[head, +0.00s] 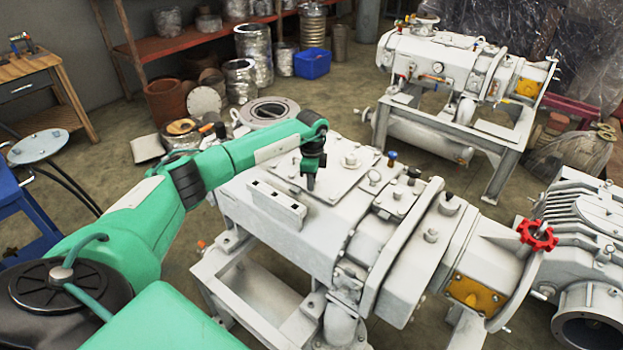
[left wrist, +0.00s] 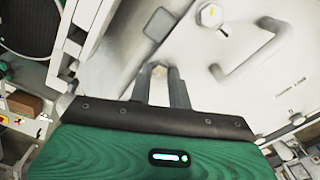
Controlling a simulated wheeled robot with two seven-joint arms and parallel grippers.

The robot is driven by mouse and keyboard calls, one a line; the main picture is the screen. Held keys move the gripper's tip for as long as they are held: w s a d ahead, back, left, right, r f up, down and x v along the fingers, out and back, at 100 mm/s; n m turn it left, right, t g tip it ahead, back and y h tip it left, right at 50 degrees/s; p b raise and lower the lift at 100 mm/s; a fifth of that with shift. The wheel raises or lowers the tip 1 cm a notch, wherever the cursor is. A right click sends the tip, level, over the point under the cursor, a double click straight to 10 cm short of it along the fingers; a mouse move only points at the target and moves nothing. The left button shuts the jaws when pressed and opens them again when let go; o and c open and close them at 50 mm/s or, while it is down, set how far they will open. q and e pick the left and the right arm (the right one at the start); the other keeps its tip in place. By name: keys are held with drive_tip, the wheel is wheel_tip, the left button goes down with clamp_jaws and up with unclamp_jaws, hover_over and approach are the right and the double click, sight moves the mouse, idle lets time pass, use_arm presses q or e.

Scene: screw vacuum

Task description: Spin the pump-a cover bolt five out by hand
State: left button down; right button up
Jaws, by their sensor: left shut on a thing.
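The white pump (head: 310,230) stands on its frame in the head view, with a flat cover plate (head: 372,160) on top. My left gripper (head: 311,186) reaches down from above onto this cover. In the left wrist view the two grey fingers (left wrist: 159,84) are shut around a small brassy bolt head (left wrist: 158,71) at the cover. Most of the bolt is hidden between the fingers, so its height above the plate cannot be told. A handle (left wrist: 252,55) and a larger hex fitting (left wrist: 209,15) stand beside it on the cover. My right gripper is not in view.
A white block (head: 277,205) sits on the pump left of the gripper. Knobs and fittings (head: 412,176) rise to the right. A red handwheel (head: 537,234) is at the pump's far right. A second pump (head: 440,65) stands behind. Floor shows between them.

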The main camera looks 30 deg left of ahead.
use_arm(q)
drive_tip(key=shift+s+f, duration=0.15)
drive_tip(key=shift+f, duration=0.2)
drive_tip(key=c, duration=1.3)
unclamp_jaws()
drive_tip(key=shift+r, duration=0.15)
drive_tip(key=shift+w+r, duration=0.1)
drive_tip(key=shift+w, duration=0.1)
wheel_tip(320, 180, up, 14)
drive_tip(key=b, duration=0.3)
drive_tip(key=shift+f, duration=0.2)
